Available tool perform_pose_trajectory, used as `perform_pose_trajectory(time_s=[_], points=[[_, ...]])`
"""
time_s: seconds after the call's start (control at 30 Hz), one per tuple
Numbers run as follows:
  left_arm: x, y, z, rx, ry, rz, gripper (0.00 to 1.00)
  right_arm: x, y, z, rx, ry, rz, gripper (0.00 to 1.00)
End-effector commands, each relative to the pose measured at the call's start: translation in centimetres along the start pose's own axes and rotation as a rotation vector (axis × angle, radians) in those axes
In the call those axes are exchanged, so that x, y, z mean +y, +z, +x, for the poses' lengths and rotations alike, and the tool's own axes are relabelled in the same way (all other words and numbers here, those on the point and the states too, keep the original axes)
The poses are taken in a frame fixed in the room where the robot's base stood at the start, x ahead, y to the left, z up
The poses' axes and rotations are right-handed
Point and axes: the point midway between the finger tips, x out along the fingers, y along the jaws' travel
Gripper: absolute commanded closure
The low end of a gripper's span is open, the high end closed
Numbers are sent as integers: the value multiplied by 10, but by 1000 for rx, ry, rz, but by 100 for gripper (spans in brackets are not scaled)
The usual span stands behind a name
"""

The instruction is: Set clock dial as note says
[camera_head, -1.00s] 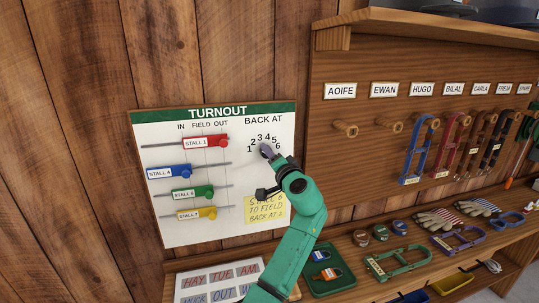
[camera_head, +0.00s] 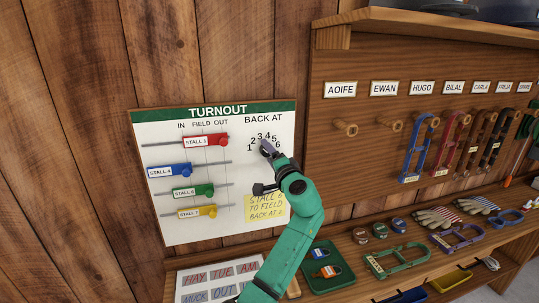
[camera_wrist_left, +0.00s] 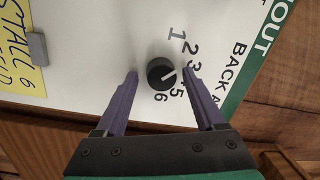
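The clock dial is a black round knob (camera_wrist_left: 161,73) with a white pointer line, under "BACK AT" on the white turnout board (camera_head: 160,226). Numbers 1 to 6 curve around it. In the wrist view the pointer faces roughly 3 or 4. My left gripper (camera_wrist_left: 160,74) is open, one finger on each side of the knob, with visible gaps. In the head view the left gripper (camera_head: 268,148) covers much of the dial. A yellow note (camera_head: 266,208) below reads "STALL 6 TO FIELD BACK AT" and a digit I cannot read surely. My right gripper is out of view.
Stall sliders with red (camera_head: 221,139), blue (camera_head: 186,170), green (camera_head: 208,190) and yellow (camera_head: 212,211) knobs sit left of the dial. A grey clip (camera_wrist_left: 37,48) is at the note's edge. A peg rack (camera_head: 346,128) and a shelf with a green tray (camera_head: 329,284) lie right.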

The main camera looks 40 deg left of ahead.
Motion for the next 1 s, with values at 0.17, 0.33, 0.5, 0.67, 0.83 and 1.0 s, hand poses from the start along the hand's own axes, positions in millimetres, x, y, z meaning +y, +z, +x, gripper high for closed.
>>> perform_pose_trajectory(time_s=[0.17, 0.33, 0.5, 0.67, 0.83, 1.0], points=[[0, 0, 0, 0, -1, -1, 24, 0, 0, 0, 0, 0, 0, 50], [0, 0, -2, 1, -1, -2, 24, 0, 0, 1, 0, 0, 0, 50], [3, 0, -22, 3, -1, -4, 24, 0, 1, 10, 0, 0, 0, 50], [6, 1, -65, 4, 2, -5, 24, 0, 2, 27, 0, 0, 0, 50], [5, 1, -114, 3, 2, -4, 24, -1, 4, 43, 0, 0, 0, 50], [2, 0, -141, 1, 1, -3, 24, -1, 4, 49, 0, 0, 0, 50]])
